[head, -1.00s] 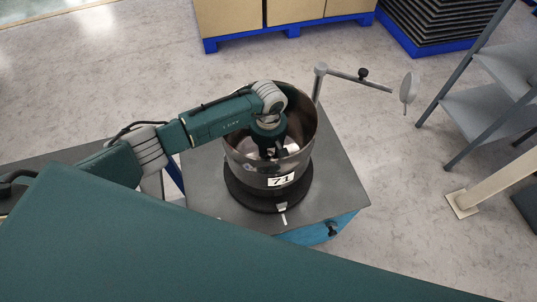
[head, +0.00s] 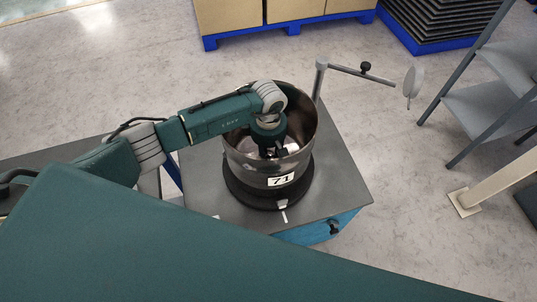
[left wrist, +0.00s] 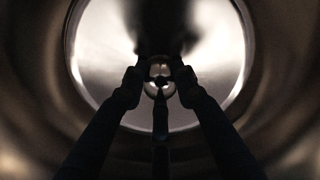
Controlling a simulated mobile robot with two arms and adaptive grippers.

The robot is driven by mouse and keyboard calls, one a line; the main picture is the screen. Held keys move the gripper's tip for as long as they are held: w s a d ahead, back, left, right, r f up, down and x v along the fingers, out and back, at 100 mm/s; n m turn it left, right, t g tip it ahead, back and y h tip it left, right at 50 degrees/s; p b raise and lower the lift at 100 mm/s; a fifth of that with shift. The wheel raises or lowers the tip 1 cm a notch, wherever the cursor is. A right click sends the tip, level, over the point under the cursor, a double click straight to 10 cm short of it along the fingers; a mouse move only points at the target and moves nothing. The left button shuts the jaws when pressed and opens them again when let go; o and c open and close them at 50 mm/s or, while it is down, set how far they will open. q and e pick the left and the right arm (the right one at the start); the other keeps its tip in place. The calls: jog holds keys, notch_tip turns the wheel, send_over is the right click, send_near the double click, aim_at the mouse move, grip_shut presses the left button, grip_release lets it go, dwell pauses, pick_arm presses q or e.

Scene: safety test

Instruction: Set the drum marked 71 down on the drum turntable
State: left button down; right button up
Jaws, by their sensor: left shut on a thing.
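The drum marked 71 (head: 245,167) is an open-topped, shiny metal vessel with a white number label on its front. It is upright over the drum turntable (head: 252,200), a black round disc on a grey-topped cart. I cannot tell whether the drum's base touches the disc. My left gripper (head: 272,153) reaches down inside the drum from above. In the left wrist view its fingers (left wrist: 160,80) are closed around a small round knob at the middle of the drum's bright floor. My right gripper is not in view.
The cart top (head: 335,185) is bare around the turntable. A grey post with a side arm and round disc (head: 413,82) rises behind the drum. A grey shelf rack (head: 485,105) stands right, with a beige post (head: 490,188) nearby. Boxes on a blue pallet (head: 290,30) are at the back.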

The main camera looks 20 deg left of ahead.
pick_arm(q)
jog(key=shift+w+r, duration=0.1)
jog(key=c, duration=1.3)
grip_release()
jog(key=shift+s, duration=0.2)
jog(key=shift+w+r+p, duration=0.15)
jog(key=shift+r+p, duration=1.5)
jog(key=shift+r, duration=7.85)
